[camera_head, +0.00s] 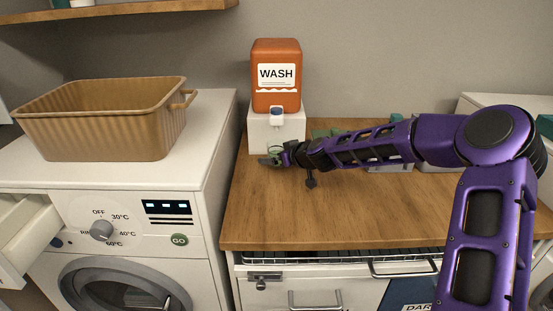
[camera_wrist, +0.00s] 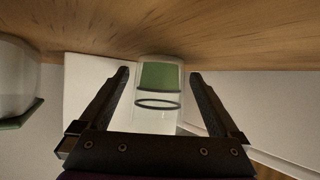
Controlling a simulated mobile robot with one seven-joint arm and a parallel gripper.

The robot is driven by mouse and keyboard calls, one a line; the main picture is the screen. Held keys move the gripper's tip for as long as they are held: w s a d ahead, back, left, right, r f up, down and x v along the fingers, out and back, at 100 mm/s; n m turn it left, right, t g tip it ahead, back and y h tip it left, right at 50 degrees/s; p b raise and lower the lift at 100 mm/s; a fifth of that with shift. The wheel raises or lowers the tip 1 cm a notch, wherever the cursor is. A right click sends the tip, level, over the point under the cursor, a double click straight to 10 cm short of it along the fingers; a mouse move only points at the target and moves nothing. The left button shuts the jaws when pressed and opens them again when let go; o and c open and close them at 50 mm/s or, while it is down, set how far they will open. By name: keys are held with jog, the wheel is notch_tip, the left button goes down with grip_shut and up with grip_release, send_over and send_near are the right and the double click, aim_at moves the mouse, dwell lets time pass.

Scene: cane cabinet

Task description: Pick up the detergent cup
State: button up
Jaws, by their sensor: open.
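The detergent cup (camera_wrist: 158,112) is clear with green in it. In the wrist view it stands between the two open fingers of my gripper (camera_wrist: 160,74), with a small gap visible on each side. In the head view the cup (camera_head: 275,151) is small and partly hidden by my gripper (camera_head: 272,159), at the foot of the white dispenser stand (camera_head: 277,133). The orange WASH dispenser (camera_head: 276,96) sits on that stand, with its spout above the cup. I cannot tell whether the fingers touch the cup.
The wooden counter (camera_head: 290,216) is clear in front of my arm. Green items (camera_head: 328,132) stand behind the arm. In the wrist view a pale rounded container (camera_wrist: 14,80) is at the left edge. A tan basket (camera_head: 95,130) stands on the washer (camera_head: 205,150) at left.

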aim_at(272, 145)
grip_shut()
dwell(0.5)
jog(key=shift+r, duration=0.2)
jog(key=shift+r, duration=1.75)
jog(key=s+d, duration=0.3)
jog(key=s, duration=0.2)
jog(key=s+d, duration=0.3)
jog(key=s, duration=0.2)
jog(key=s+d+p, duration=0.1)
jog(key=s+d, duration=0.3)
jog(key=shift+s+f, duration=0.15)
jog(key=shift+s, duration=0.25)
